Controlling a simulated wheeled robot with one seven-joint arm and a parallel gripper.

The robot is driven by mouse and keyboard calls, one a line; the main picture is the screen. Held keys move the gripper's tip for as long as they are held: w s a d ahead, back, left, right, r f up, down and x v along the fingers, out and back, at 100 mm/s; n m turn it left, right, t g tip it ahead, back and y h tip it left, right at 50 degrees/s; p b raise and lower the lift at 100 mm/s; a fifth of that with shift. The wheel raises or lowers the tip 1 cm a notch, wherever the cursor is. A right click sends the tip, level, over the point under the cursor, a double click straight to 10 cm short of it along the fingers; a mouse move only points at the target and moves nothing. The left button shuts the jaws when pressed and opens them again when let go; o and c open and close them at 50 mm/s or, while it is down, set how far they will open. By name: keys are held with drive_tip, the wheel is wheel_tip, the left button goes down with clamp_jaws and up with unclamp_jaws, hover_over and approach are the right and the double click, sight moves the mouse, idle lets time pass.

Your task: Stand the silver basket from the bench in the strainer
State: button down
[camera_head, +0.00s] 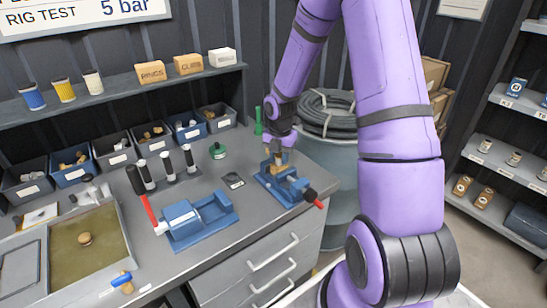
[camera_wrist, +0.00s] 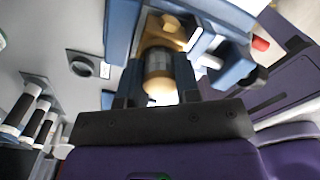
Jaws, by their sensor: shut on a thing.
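My gripper (camera_head: 279,152) is over the blue vise (camera_head: 290,187) at the right end of the bench. I cannot tell whether the held piece touches or is joined to this body. I cannot make out a silver basket for certain. Several dark cylinders with white bands (camera_head: 167,166) stand on the bench left of the vise.
A tray (camera_head: 128,262) is at the left front. Several bins (camera_head: 113,148) line the back below a shelf (camera_head: 128,89). A green-and-black round item (camera_head: 218,151) and dark plate (camera_head: 233,181) lie between.

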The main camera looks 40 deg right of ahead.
drive_tip(key=c, duration=0.8)
unclamp_jaws()
drive_tip(key=shift+r, duration=0.1)
